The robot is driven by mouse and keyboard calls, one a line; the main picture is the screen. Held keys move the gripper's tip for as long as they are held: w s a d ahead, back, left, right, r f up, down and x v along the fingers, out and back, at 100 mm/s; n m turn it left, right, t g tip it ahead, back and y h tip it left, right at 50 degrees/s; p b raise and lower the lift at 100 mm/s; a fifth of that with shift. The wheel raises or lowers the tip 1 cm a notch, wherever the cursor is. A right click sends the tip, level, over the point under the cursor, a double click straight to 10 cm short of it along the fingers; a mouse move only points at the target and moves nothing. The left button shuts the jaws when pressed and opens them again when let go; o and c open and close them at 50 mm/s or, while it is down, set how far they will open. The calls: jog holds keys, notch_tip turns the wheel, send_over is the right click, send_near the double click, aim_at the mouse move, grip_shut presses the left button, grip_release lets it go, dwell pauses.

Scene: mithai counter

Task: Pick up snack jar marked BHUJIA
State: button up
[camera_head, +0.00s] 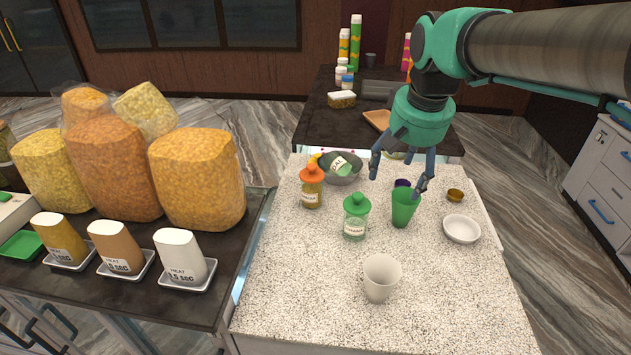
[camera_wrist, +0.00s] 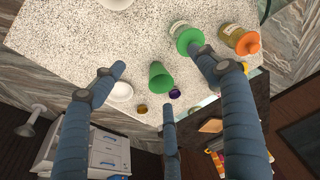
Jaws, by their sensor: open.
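Two upright snack jars stand on the speckled counter (camera_head: 300,290): one with an orange lid (camera_head: 311,187), one with a green lid (camera_head: 355,217). Their labels are too small for me to read surely, so I cannot tell which is BHUJIA. A third jar (camera_head: 342,166), its label seeming to read DAL, lies tilted in a metal bowl (camera_head: 345,180). My gripper (camera_head: 399,180) is open and empty, above and around the green cup area, right of the jars. In the wrist view, its spread fingers (camera_wrist: 158,68) frame the green cup; one finger partly overlaps the green-lidded jar (camera_wrist: 188,40).
A purple item (camera_wrist: 174,93) is behind the cup. Snack bags (camera_head: 197,178) fill the left counter.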

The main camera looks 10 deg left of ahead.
jog(key=w+a+f+g+p, duration=0.2)
jog(key=w+a+p, duration=0.1)
jog(key=w+a, duration=0.9)
jog(key=n+g+p, duration=0.1)
jog(key=p, duration=0.1)
send_over(311, 165)
jog(key=shift+h, duration=0.3)
notch_tip(311, 165, down, 7)
jog(key=shift+r, duration=0.1)
jog(key=shift+f, duration=4.35)
jog(key=shift+d+f, duration=0.1)
jog(key=shift+f, duration=2.5)
jog(key=shift+s, duration=0.1)
jog(key=shift+c, duration=0.3)
